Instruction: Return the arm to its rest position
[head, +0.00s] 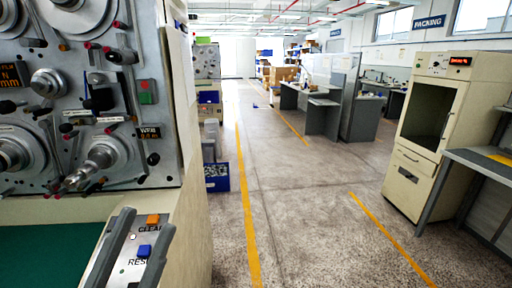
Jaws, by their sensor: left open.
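The blue button shows between the fingers; I cannot tell whether either finger touches the panel. The winding machine (110,120) stands behind, with several metal spindles, such as one (104,158) just above the gripper. My right gripper is not in view.
A green surface (45,245) lies left of the gripper. Right of the machine, an open floor aisle (300,190) has yellow lines. A cream cabinet (411,180) and a grey table (485,160) stand on the right. Desks with partitions (363,108) stand farther back.

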